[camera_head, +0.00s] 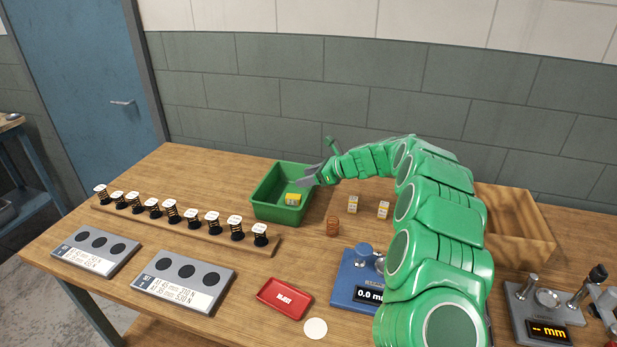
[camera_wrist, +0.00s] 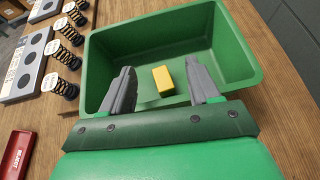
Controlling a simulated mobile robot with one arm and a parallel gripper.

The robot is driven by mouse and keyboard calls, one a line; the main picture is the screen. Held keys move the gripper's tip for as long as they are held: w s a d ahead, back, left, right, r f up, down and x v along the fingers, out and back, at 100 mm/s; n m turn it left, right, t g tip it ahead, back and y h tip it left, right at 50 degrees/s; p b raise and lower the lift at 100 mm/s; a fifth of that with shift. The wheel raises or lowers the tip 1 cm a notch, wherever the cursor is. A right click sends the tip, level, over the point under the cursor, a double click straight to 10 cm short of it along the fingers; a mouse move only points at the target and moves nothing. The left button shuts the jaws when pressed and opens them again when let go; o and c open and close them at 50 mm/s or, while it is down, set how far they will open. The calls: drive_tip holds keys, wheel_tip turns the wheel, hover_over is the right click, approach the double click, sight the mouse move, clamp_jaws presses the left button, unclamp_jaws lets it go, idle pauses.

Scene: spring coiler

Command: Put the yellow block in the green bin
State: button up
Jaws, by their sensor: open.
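The yellow block (camera_head: 293,199) lies inside the green bin (camera_head: 262,211), on its floor; it also shows in the wrist view (camera_wrist: 163,81). The green bin stands on the table, and its rim and walls fill much of the wrist view (camera_wrist: 104,71). My gripper (camera_head: 311,176) is at the right side of the bin in the head view. In the wrist view its two grey fingers (camera_wrist: 160,82) are apart, with the block showing in the gap between them. Nothing is held; the block appears to rest clear of the fingers.
A rail with several springs (camera_head: 172,212) runs left of the bin. Two small blocks (camera_head: 353,204) (camera_head: 383,209) and a copper spring (camera_head: 333,226) stand right of it. A red tray (camera_head: 285,298), a blue gauge (camera_head: 352,277) and a wooden box (camera_head: 520,228) are also on the table.

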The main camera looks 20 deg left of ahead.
drive_tip(key=shift+r, duration=0.1)
drive_tip(key=shift+r, duration=0.2)
drive_tip(key=v, duration=1.2)
drive_tip(key=shift+f, duration=0.1)
